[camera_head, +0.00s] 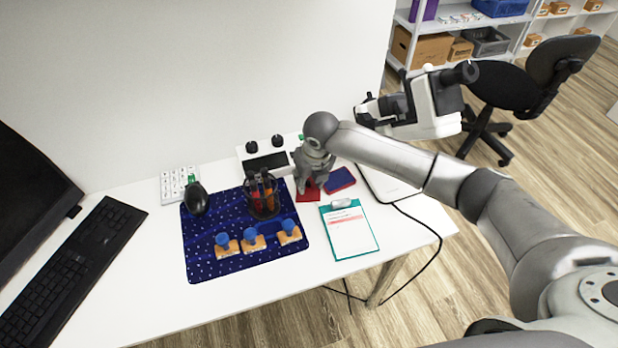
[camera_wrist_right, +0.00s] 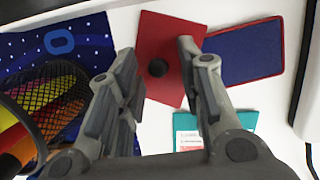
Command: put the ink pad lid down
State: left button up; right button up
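The ink pad lid is a red square plate (camera_head: 308,196) with a dark round knob. It appears to lie flat on the white table, partly hidden by my right gripper (camera_head: 310,184). In the right wrist view the lid (camera_wrist_right: 168,32) shows beneath and between the fingers of the gripper (camera_wrist_right: 157,55). The fingers are apart, one on each side of the knob, with gaps to it. The ink pad (camera_head: 340,179), blue with a red rim, lies open just right of the lid; it also shows in the wrist view (camera_wrist_right: 245,50). My left gripper is not in view.
A mesh pen cup (camera_head: 263,204) stands close left on a dark blue mat (camera_head: 205,240) with several blue-knobbed stamps. A teal clipboard (camera_head: 350,232) lies in front of the lid. A white device (camera_head: 252,152) stands behind.

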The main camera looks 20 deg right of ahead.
aim_at(314, 197)
jog(key=shift+r, duration=0.1)
jog(key=shift+r, duration=0.35)
jog(key=v, duration=1.2)
jog(key=shift+f, duration=0.1)
